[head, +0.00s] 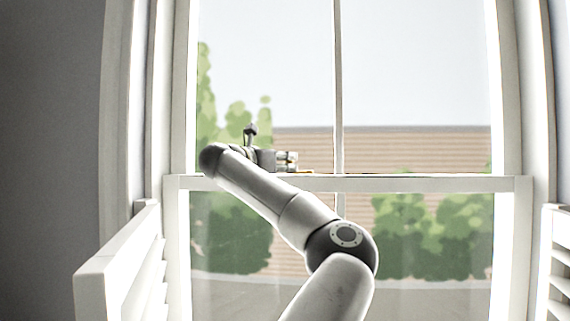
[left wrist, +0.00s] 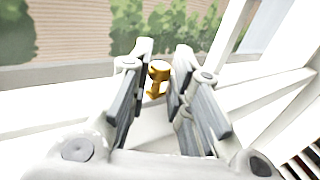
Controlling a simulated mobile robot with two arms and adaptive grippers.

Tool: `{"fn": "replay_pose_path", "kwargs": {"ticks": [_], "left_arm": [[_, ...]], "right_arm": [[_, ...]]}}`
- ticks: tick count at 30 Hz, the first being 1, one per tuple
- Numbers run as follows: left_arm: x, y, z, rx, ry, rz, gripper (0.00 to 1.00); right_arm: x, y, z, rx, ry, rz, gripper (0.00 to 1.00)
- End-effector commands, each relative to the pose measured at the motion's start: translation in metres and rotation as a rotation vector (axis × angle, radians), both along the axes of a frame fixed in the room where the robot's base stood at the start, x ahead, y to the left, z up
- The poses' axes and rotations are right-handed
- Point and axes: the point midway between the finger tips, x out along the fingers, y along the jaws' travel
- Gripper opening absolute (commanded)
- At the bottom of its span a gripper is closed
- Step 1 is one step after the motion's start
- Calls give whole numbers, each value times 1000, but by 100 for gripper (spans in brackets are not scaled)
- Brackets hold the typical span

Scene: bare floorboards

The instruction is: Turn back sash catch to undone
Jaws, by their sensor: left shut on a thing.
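The sash catch (left wrist: 158,78) is a small brass-coloured piece on the white meeting rail of the window. In the left wrist view it stands between the two fingers of my left gripper (left wrist: 165,60), which is shut on it. In the head view my left gripper (head: 287,160) is at the top of the meeting rail, left of the middle upright bar. Only a thin yellowish strip of the catch (head: 306,172) shows there; the gripper hides the rest. My right gripper is in neither view.
White louvred shutters stand open at the left (head: 120,265) and right (head: 558,260). The rail right of the gripper is clear.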

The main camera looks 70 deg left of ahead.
Motion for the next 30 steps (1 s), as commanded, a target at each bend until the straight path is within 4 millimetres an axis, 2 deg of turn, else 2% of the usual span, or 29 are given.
{"fn": "replay_pose_path", "kwargs": {"ticks": [4, 12, 24, 25, 29, 30], "left_arm": [[0, 5, -1, 0, -5, -64, 0], [1, 12, 1, 2, -5, -166, 0], [2, 12, 1, 3, -3, -181, 0], [2, 12, 1, 3, -3, -181, 23], [2, 12, 1, 3, -3, -181, 39], [2, 12, 1, 3, -2, -181, 39]], "right_arm": [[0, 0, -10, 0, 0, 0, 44], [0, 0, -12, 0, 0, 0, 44], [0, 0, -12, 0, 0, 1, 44], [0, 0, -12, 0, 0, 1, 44], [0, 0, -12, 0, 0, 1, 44], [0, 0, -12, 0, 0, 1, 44]]}}
